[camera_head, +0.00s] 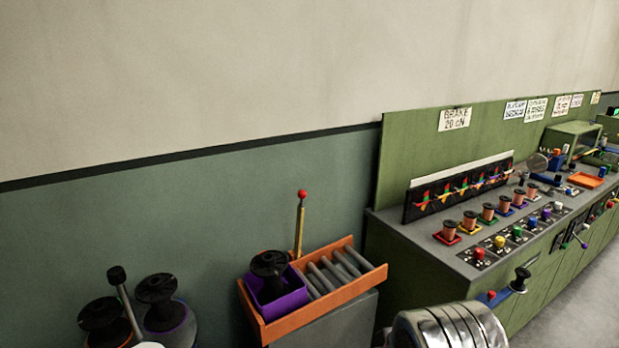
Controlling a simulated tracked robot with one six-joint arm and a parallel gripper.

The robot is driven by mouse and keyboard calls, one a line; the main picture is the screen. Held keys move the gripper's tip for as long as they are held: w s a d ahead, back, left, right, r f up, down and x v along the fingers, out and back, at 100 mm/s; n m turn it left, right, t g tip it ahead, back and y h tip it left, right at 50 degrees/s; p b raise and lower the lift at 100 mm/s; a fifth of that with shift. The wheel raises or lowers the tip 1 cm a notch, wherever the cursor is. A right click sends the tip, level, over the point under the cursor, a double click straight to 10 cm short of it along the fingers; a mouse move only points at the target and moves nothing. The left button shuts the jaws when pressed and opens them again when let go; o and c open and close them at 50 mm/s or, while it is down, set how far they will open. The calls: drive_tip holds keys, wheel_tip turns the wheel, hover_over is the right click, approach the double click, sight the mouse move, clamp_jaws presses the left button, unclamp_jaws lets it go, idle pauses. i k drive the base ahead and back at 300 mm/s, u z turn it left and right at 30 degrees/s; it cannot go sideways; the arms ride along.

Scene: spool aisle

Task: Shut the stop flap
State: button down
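An orange-framed roller tray (315,317) stands on a grey block at the lower middle, against the wall. Its bare grey rollers (332,273) show on the right part. A purple bin (280,296) with a black spool (269,265) in it sits at the tray's left end. A yellow rod with a red ball on top (300,228) stands nearly upright at the tray's back edge, just right of the spool. I cannot make out for certain which part is the stop flap, or whether it is open or shut. My gripper is not in view.
A green bench (420,262) runs along the right with copper spools and coloured knobs on it. A crank with a black knob (521,278) juts from its front. More black spools (157,289) stand at the lower left. Grey floor (585,305) shows clear at the lower right.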

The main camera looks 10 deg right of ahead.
sight(302, 195)
drive_tip(key=u, duration=0.25)
drive_tip(key=i, duration=1.25)
drive_tip(key=u, duration=0.55)
